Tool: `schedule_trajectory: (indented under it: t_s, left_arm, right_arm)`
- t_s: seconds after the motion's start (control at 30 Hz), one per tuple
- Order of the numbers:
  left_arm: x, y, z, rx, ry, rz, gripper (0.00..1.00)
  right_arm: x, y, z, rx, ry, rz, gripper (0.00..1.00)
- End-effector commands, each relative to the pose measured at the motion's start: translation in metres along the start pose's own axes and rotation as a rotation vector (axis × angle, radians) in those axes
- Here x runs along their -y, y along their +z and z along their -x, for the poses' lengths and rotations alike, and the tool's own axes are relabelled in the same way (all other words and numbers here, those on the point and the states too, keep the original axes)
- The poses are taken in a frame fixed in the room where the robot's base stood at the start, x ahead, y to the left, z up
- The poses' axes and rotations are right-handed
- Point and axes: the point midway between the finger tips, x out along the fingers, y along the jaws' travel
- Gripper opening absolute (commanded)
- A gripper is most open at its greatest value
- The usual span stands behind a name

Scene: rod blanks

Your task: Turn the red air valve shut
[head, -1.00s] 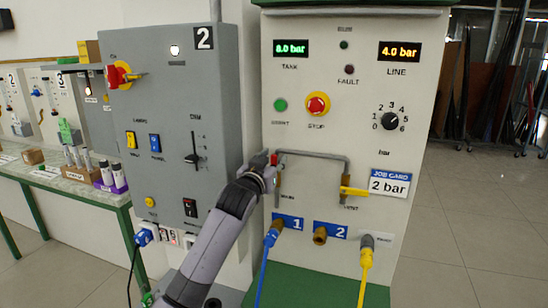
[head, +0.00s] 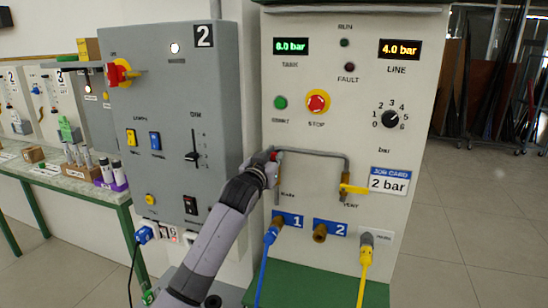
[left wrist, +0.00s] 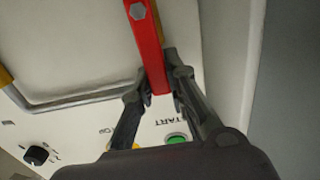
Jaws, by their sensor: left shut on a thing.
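The red air valve's handle (left wrist: 149,45) is a flat red lever with a bolt at one end, seen in the left wrist view. My left gripper (left wrist: 160,88) is shut on the lever's free end, with a finger on each side. In the head view my left gripper (head: 270,157) is at the left end of the grey pipe (head: 315,153) on the white panel, and hides most of the red valve. A yellow valve lever (head: 354,189) sits at the pipe's right end. My right gripper is not in view.
The green start button (head: 280,103) and red stop button (head: 317,102) are above the pipe. Hose ports with a blue hose (head: 265,260) and a yellow hose (head: 365,265) are below. A grey cabinet (head: 175,75) stands close on the left.

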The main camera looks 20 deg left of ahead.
Motion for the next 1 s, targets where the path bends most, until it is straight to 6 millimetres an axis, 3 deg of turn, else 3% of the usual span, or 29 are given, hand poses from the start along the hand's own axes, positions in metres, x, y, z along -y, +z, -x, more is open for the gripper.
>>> schedule_trajectory:
  t_s: [0.73,1.0]
  left_arm:
    - [-0.0006,0.0001,0.0,0.001,0.0,-0.008,0.0]
    - [-0.0072,-0.0007,-0.0003,0.002,0.001,-0.107,0.0]
  right_arm:
    - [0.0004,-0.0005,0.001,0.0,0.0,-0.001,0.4]
    - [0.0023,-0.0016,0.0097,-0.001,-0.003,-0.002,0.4]
